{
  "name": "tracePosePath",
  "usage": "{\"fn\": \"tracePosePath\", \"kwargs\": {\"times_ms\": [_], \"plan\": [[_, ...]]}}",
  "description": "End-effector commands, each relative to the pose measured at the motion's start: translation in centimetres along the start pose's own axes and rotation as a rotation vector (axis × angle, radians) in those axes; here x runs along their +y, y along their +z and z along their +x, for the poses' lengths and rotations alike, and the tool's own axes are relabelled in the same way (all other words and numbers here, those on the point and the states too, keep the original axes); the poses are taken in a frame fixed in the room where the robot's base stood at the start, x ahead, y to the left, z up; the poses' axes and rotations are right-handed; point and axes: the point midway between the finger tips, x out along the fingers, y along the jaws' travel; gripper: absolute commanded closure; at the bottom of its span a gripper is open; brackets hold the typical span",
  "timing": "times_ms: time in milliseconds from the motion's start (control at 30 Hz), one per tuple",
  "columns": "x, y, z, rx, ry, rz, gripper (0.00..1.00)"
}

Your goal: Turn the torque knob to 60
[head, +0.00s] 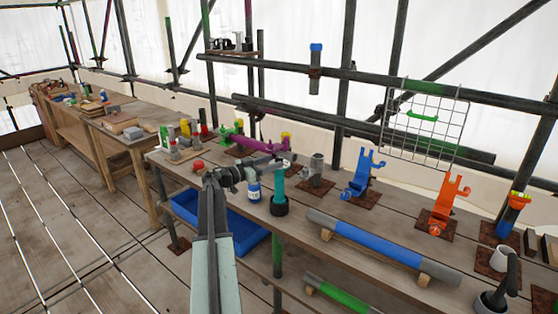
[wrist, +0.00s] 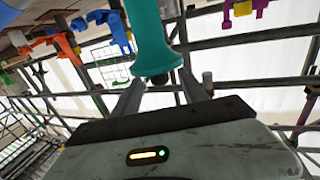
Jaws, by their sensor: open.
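A teal upright tool (head: 279,184) stands on the bench with a thick black ring (head: 279,208) at its foot. I cannot tell which part is the torque knob, and no number scale is readable. My gripper (head: 284,163) is at the tool's upper end, at the end of my arm. In the wrist view, which is upside down, the flared teal end (wrist: 152,52) with a dark tip lies between or just beyond the fingers of my open gripper (wrist: 166,84). I cannot tell whether they touch it.
A white and blue bottle (head: 254,191) stands close left of the tool. A grey fitting (head: 317,168), a blue bracket (head: 362,175) and an orange bracket (head: 442,205) stand to the right. A blue-and-grey tube (head: 375,246) lies in front. A blue bin (head: 190,208) sits below the bench.

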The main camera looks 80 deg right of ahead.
Motion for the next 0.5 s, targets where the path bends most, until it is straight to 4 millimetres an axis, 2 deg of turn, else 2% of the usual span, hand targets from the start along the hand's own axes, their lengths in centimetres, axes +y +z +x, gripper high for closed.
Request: {"fn": "tracePosePath", "kwargs": {"times_ms": [100, 200, 500], "plan": [[-0.1, 0.0, 2.2, -0.001, 0.002, 0.000, 0.49], [0.0, 0.0, 3.3, -0.001, 0.002, -0.001, 0.49], [0.0, 0.0, 3.9, -0.001, 0.000, -0.001, 0.49]]}}
